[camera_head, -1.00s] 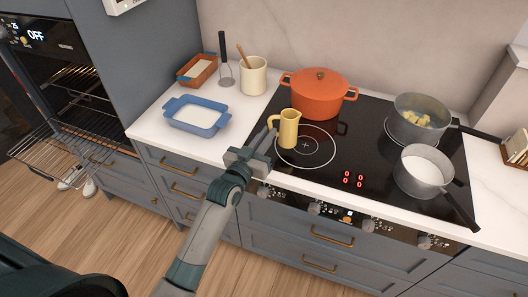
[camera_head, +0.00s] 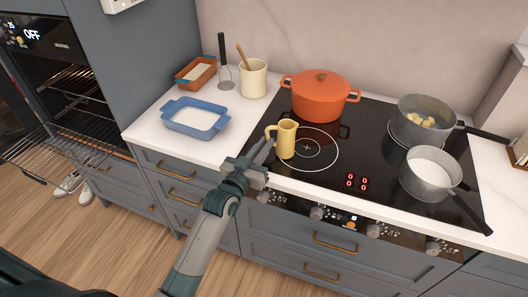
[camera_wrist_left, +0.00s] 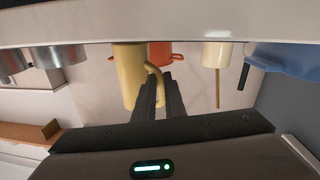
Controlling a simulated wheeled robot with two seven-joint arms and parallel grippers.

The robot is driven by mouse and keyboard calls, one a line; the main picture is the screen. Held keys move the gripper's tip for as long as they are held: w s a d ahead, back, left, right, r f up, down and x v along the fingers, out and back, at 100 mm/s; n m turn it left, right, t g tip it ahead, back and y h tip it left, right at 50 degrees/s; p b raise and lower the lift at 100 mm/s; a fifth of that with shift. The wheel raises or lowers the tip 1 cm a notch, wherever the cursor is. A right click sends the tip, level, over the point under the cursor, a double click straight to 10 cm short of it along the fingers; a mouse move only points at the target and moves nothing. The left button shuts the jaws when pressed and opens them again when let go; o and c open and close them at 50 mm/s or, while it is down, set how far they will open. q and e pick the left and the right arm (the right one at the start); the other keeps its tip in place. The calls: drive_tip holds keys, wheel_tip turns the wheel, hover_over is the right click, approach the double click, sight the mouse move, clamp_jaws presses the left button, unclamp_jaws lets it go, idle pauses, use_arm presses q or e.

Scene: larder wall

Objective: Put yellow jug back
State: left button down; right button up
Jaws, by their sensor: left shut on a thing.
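The yellow jug (camera_head: 287,139) is upright over the front left of the black hob, at the left side of a ring marking. Its handle faces left, towards my left gripper (camera_head: 267,148). My left gripper is shut on the handle. In the left wrist view, which is upside down, the jug (camera_wrist_left: 130,78) shows beside the dark fingers (camera_wrist_left: 159,82), with its handle between them. The counter edge hides the jug's base there, so I cannot tell whether it touches the hob. My right gripper is not in view.
An orange lidded pot (camera_head: 320,97) stands behind the jug. Two grey pans (camera_head: 428,173) (camera_head: 424,120) stand on the right of the hob. A blue dish (camera_head: 195,118), a cream utensil crock (camera_head: 253,80) and a small orange dish (camera_head: 196,72) occupy the left counter.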

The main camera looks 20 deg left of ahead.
use_arm(q)
drive_tip(key=shift+f, duration=0.1)
idle(0.3)
drive_tip(key=shift+f, duration=0.15)
drive_tip(key=c, duration=1.8)
unclamp_jaws()
drive_tip(key=shift+s+a, duration=0.1)
drive_tip(key=shift+s, duration=0.5)
drive_tip(key=shift+s+a+r+b, duration=0.1)
drive_tip(key=shift+s+a+b, duration=0.25)
drive_tip(key=shift+s, duration=1.45)
drive_tip(key=shift+s+a+r+b, duration=0.1)
drive_tip(key=shift+s+b, duration=0.5)
drive_tip(key=shift+s, duration=1.15)
drive_tip(key=shift+s+a+b, duration=0.25)
drive_tip(key=shift+s+b, duration=0.2)
drive_tip(key=shift+s, duration=1.35)
